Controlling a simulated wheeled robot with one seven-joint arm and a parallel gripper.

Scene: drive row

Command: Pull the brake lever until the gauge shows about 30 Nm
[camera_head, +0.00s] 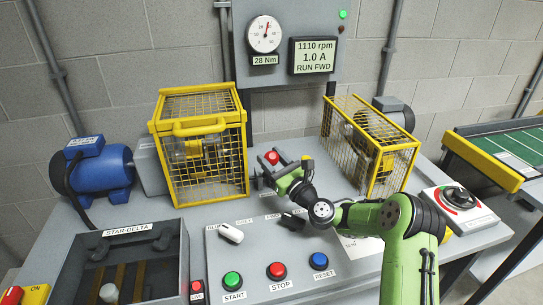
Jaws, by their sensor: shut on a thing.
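My gripper (277,173) is at the middle of the bench, between the two yellow guard cages, and is shut on the brake lever by its red knob (272,157). The lever's lower part is hidden behind my gripper. The round gauge (264,34) on the back panel has a red needle pointing nearly straight up, and the label below it reads 28 Nm. The display (313,56) beside it reads 1110 rpm, 1.0 A, RUN FWD.
In front are START (233,280), STOP (277,270) and RESET (320,261) buttons and a white selector (231,233). A rotary switch (458,198) sits at right.

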